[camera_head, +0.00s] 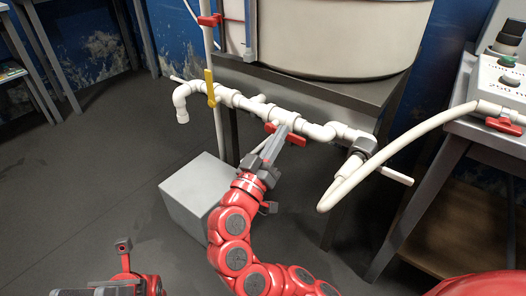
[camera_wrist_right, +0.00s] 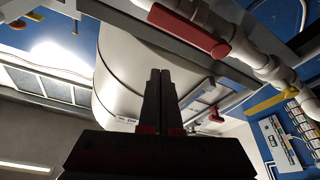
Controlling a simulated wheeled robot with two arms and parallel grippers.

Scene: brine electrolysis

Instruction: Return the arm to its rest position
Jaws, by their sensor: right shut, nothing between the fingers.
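My right arm is red and reaches up from the bottom of the head view. Its grey right gripper (camera_head: 285,140) points at the white pipework, close to a red valve handle (camera_head: 298,128). I cannot tell from the head view whether it touches the handle. In the right wrist view the two dark fingers (camera_wrist_right: 160,74) are together with nothing between them, and a red handle (camera_wrist_right: 188,30) shows beyond and above them. Part of my left arm shows at the bottom left, with its grey gripper (camera_head: 75,292) cut off by the frame edge.
White pipework (camera_head: 240,100) runs before a metal stand (camera_head: 310,92) carrying a large pale tank (camera_head: 330,40). A white hose (camera_head: 385,150) loops to a control box (camera_head: 503,75) at right. A grey box (camera_head: 190,185) sits beside my right arm. The left floor is open.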

